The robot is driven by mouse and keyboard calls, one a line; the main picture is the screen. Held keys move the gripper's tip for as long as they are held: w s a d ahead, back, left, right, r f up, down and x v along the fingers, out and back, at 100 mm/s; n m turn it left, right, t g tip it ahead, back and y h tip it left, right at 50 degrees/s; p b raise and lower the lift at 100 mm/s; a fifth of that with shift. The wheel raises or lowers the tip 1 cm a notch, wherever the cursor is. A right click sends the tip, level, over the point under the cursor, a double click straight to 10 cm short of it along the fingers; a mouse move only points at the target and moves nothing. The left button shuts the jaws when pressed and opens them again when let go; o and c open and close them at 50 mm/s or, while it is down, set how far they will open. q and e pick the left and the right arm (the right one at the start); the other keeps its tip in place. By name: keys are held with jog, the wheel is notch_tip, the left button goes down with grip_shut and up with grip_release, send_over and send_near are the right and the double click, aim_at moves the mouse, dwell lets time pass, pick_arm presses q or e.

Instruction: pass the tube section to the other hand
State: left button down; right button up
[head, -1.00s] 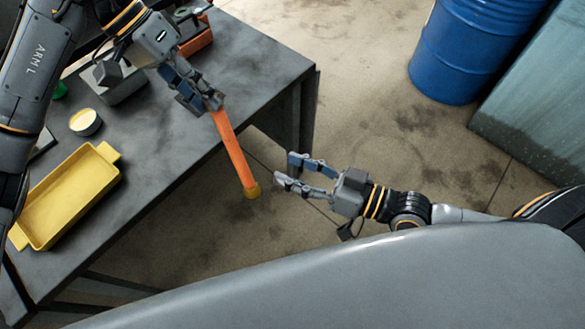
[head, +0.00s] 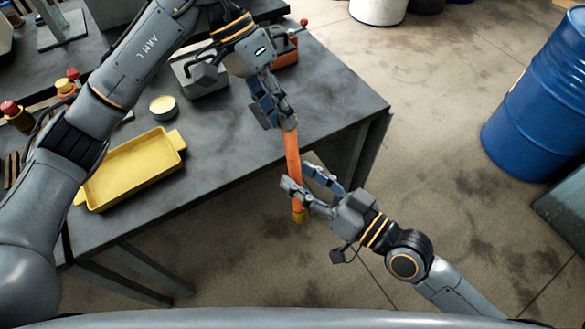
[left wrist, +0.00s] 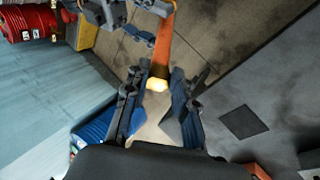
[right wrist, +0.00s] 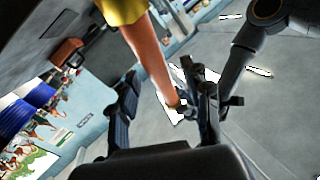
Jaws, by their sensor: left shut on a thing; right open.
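The tube section (head: 293,155) is a slim orange tube with a yellow lower end. My left gripper (head: 283,122) is shut on its upper end, and the tube hangs down, slightly tilted, beyond the table edge. My right gripper (head: 297,174) is open at the tube's lower part, with its fingers around or beside it; I cannot tell if they touch. The tube also shows in the left wrist view (left wrist: 165,45) between the left fingers. In the right wrist view the tube (right wrist: 148,52) runs between the open right fingers, its yellow end at the top.
The dark work table (head: 235,150) carries a yellow tray (head: 135,170), a small round pot (head: 163,106) and a grey box-like device (head: 200,80). A blue drum (head: 535,100) stands at the right.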

jog(key=shift+x, duration=1.5)
grip_shut()
pick_arm(q)
jog(key=c, duration=1)
grip_release()
